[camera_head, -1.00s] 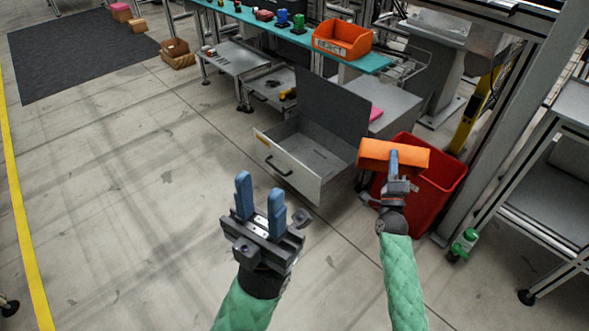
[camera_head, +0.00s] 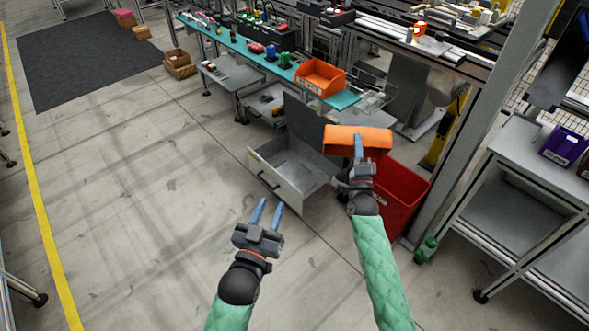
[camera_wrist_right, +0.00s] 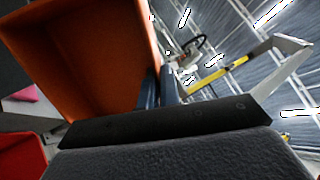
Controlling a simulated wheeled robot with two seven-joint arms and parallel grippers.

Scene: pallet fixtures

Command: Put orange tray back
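An orange tray (camera_head: 340,138) is in my right gripper (camera_head: 358,150), held up in front of the grey cabinet and the red bin. The right wrist view shows the tray (camera_wrist_right: 85,50) large at the upper left, with the gripper fingers (camera_wrist_right: 158,92) shut at its edge. My left gripper (camera_head: 267,214) is open and empty above the bare floor, left of the right one. A second orange tray (camera_head: 318,78) with a label on its front sits at the right end of the teal bench (camera_head: 240,50).
A grey cabinet with an open, empty-looking drawer (camera_head: 290,170) stands ahead. A red bin (camera_head: 402,198) is right of it. A grey shelf cart (camera_head: 490,205) with a purple bin (camera_head: 562,146) stands at the right.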

